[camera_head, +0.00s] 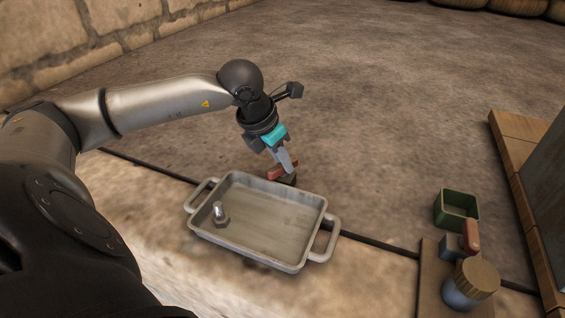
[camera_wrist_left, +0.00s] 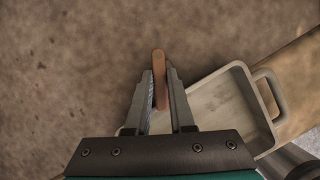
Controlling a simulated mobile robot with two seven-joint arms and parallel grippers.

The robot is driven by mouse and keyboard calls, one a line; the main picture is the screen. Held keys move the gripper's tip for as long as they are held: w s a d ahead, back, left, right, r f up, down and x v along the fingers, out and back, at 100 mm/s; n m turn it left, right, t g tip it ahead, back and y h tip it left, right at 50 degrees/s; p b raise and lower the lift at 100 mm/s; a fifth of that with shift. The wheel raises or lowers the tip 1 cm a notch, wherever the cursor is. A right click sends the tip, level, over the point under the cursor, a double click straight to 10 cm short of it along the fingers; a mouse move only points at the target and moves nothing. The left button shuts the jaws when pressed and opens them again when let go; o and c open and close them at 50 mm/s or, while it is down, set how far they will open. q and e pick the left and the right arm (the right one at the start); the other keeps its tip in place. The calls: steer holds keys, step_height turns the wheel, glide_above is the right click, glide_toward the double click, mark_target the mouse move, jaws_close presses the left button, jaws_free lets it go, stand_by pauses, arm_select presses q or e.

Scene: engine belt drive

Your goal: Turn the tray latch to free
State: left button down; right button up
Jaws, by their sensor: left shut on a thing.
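The tray latch (camera_head: 280,171) is a small red handle on a dark base, just beyond the far rim of the metal tray (camera_head: 268,218). In the left wrist view, the latch handle (camera_wrist_left: 159,70) is an orange-brown bar between the fingers, pointing away from the palm. My left gripper (camera_head: 286,162) reaches down over the latch and is shut on its handle. The fingers hide part of the handle. The tray also shows in the left wrist view (camera_wrist_left: 215,105). A bolt (camera_head: 219,213) stands upright in the tray's left part. My right gripper is not in view.
At right, a wooden board (camera_head: 429,285) carries a wooden-topped round container (camera_head: 474,283) and a grey block (camera_head: 453,247) beside a red handle (camera_head: 472,235). A green box (camera_head: 457,209) stands behind them. The brown floor beyond the tray is clear.

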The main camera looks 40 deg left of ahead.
arm_select(q)
steer(key=shift+a+m+h, duration=0.1)
steer(key=shift+m+h, duration=0.2)
steer(key=shift+m, duration=0.7)
steer(key=shift+r+m+g+h, duration=0.1)
steer(key=shift+m+g+h, duration=0.25)
steer(key=shift+m, duration=0.55)
steer(key=m+p, duration=0.1)
steer(key=m, duration=0.1)
steer(key=m+g+h+p, duration=0.1)
steer(key=m, duration=0.1)
steer(key=shift+w+m+h, duration=0.1)
steer(key=shift+m+h, duration=0.15)
steer(key=shift+m, duration=0.05)
steer(key=shift+m+g+h+p, duration=0.35)
steer(key=shift+m+g, duration=0.4)
steer(key=shift+m, duration=1.35)
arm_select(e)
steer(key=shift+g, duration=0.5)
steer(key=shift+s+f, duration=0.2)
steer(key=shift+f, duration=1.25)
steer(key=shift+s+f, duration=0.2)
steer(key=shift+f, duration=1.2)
arm_select(q)
steer(key=c, duration=0.8)
jaws_free()
